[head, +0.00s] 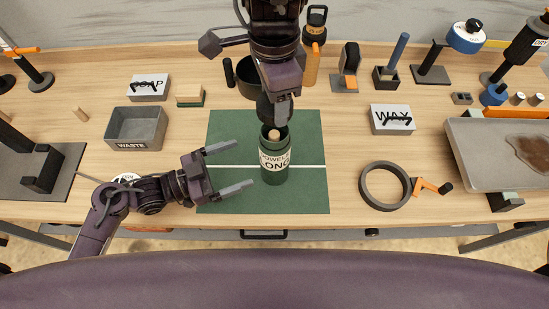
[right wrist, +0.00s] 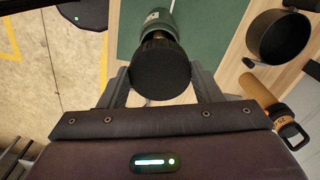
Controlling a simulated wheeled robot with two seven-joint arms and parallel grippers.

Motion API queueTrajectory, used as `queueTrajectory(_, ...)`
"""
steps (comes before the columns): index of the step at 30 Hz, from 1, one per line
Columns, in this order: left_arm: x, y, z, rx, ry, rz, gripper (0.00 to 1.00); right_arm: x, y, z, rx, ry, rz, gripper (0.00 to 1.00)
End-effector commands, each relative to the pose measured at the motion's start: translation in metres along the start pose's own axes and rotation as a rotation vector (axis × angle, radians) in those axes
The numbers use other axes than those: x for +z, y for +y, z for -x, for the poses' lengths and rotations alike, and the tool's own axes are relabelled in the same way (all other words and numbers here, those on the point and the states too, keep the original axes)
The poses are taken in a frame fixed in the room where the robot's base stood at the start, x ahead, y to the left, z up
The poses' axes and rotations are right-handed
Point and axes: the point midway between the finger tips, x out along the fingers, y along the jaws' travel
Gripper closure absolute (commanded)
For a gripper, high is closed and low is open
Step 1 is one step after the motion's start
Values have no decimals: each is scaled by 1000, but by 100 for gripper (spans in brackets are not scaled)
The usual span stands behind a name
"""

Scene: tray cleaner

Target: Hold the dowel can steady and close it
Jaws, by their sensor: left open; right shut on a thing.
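The dowel can (head: 274,162) is a green cylinder with a white label, upright on the green mat (head: 228,198). Its top is open, with a pale dowel end showing inside. My left gripper (head: 229,167) is open and empty, just left of the can, with its fingers pointing toward it. My right gripper (head: 278,108) is above the can's mouth. In the right wrist view it is shut on a round black lid (right wrist: 160,72), with the can (right wrist: 158,22) partly hidden behind it. In the head view the lid is mostly hidden.
A waste bin (head: 136,128) and a soap box (head: 148,88) stand at left. At right are a wax box (head: 392,120), a dark ring (head: 385,186) and a large grey tray (head: 480,150). A dark pot (right wrist: 282,36) stands behind the mat.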

Motion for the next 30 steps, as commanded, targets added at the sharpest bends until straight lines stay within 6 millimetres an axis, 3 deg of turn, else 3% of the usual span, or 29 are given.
queueTrajectory(9, -1, 0, -62, 0, 5, 1, 12, 0, 0, 0, 0, 0, 0, 63)
queueTrajectory(15, -1, 0, -90, 0, 2, -1, 12, 0, 0, 0, 0, 0, 0, 63)
queueTrajectory(21, 0, 0, -101, 0, -1, 0, 12, 0, 0, 0, 0, 0, 0, 63)
queueTrajectory(30, 0, 0, -102, 0, -1, -1, 13, 0, 0, 0, 0, 0, 0, 63)
